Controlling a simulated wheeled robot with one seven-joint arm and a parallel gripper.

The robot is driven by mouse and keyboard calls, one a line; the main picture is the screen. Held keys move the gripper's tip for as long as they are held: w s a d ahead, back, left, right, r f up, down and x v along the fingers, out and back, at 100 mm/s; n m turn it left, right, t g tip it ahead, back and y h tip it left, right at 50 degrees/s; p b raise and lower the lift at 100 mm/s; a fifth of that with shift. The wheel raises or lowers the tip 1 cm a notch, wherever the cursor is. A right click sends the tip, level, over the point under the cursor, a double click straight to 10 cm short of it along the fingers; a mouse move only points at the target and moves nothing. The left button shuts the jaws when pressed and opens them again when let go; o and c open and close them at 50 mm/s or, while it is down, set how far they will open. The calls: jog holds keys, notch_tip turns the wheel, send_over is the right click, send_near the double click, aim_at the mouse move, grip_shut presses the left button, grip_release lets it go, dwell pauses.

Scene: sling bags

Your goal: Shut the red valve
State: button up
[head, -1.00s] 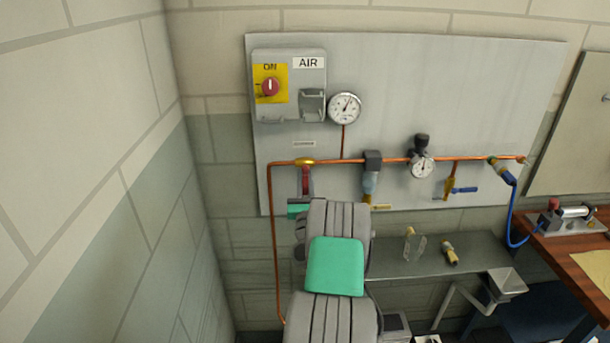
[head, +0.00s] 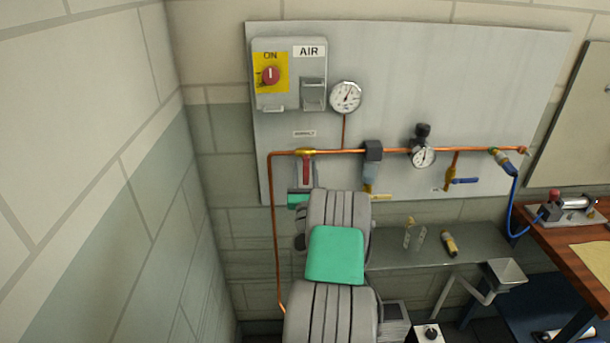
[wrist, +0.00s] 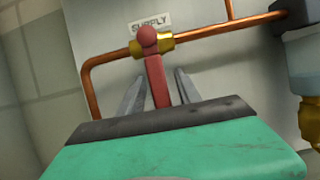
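The red valve's lever (head: 306,170) hangs straight down from a brass body (head: 305,152) on the horizontal copper pipe, under a small label. In the wrist view the red lever (wrist: 156,80) runs from a rounded red top down between my fingers. My gripper (wrist: 161,74) is open, with one grey finger on each side of the lever and a gap visible on both sides. The lever's lower end is hidden behind my gripper's dark edge. In the head view my gripper (head: 306,180) is at the lever, partly hidden by my arm.
A switch box (head: 289,75) and a gauge (head: 346,96) are above the pipe. A filter (head: 371,165), a regulator gauge (head: 422,156) and a blue-handled valve (head: 463,181) are to the right. A grey shelf (head: 390,257) lies below; a wall stands close on the left.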

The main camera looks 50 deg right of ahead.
aim_at(305, 180)
jog(key=b+v, duration=0.6)
jog(key=v, duration=0.1)
jog(key=shift+f+b, duration=0.2)
jog(key=shift+b, duration=0.1)
jog(key=shift+s+a, duration=0.2)
jog(key=shift+r, duration=0.1)
jog(key=shift+a, duration=0.1)
